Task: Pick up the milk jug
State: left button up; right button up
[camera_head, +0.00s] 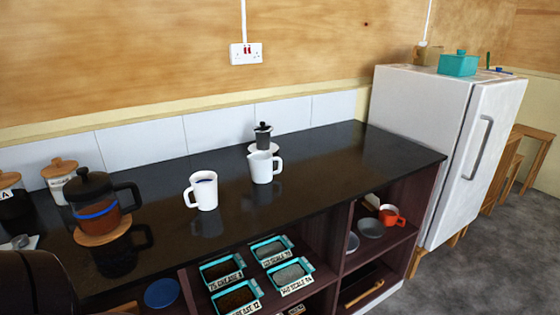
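The white milk jug (263,168) stands upright on the dark glossy counter (330,160), right of the middle of its length. Its spout points left and its handle is on the right. A white mug (205,191) with something dark inside stands to its left, handle to the left. The two stand apart. No gripper shows in this view, and nothing is touching the jug.
A French press (95,205) on a wooden coaster and lidded canisters (60,175) stand at the left. A small dark-lidded pot (263,137) on a white saucer stands close behind the jug. The counter right of the jug is clear, up to the fridge (422,130).

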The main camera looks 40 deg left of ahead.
aim_at(260, 163)
jog(key=i+u, duration=0.2)
jog(key=u, duration=0.2)
jog(key=i+u, duration=0.2)
jog(key=u, duration=0.2)
jog(key=i+l+u, duration=0.15)
jog(key=u, duration=0.25)
jog(key=i, duration=0.05)
